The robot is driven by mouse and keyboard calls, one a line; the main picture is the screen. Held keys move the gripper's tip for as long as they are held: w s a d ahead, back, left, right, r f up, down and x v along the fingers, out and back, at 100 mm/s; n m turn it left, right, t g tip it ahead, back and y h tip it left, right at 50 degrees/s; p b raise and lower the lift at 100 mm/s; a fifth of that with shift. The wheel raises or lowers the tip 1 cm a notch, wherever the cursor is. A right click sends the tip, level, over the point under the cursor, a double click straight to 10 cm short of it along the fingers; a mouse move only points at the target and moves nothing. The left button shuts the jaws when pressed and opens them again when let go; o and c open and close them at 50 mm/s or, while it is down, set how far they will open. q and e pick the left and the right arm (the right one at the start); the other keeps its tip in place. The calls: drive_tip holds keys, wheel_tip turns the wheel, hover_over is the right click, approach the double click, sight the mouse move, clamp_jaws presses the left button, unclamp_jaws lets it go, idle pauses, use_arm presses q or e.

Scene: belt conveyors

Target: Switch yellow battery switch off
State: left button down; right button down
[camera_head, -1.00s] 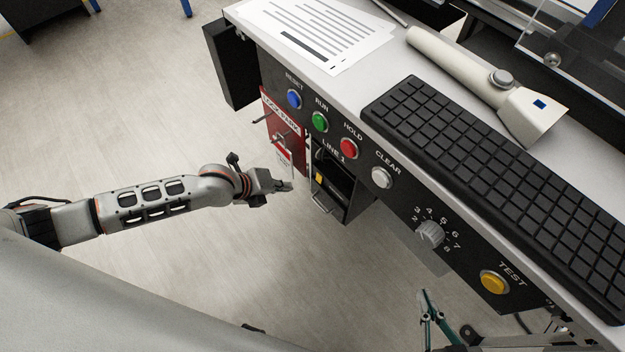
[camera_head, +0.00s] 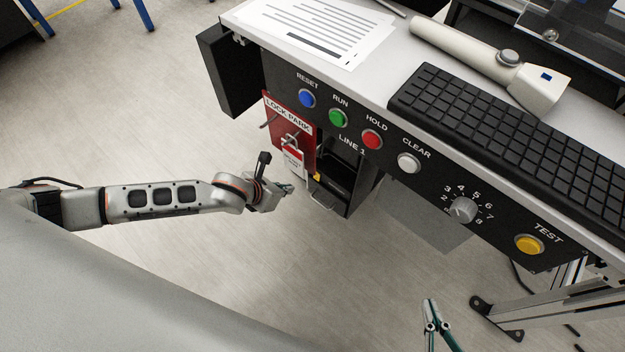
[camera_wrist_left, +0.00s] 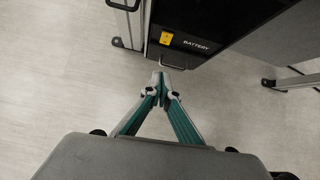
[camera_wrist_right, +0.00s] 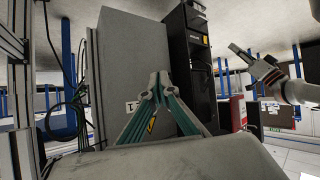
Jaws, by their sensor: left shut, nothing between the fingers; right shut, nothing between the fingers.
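The yellow battery switch (camera_wrist_left: 167,38) sits on a dark panel beside the word BATTERY in the left wrist view. In the head view only a small yellow patch shows low in the dark cabinet (camera_head: 354,190). My left gripper (camera_wrist_left: 159,82) is shut and empty, in front of and below the switch, apart from it. In the head view the left gripper (camera_head: 286,188) is just left of the cabinet. My right gripper (camera_head: 430,318) is shut and empty, low in the head view; its closed fingers also show in the right wrist view (camera_wrist_right: 158,82).
A red lock park board (camera_head: 290,122) with a padlock and tag hangs left of the cabinet. A wire handle (camera_wrist_left: 180,66) sticks out under the switch panel. The console (camera_head: 437,183) with buttons and a dial overhangs on the right. The floor at left is clear.

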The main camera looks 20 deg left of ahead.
sight(317, 176)
use_arm(q)
drive_tip(key=shift+m, duration=0.3)
use_arm(e)
drive_tip(key=shift+r, duration=0.1)
drive_tip(key=shift+w, duration=0.2)
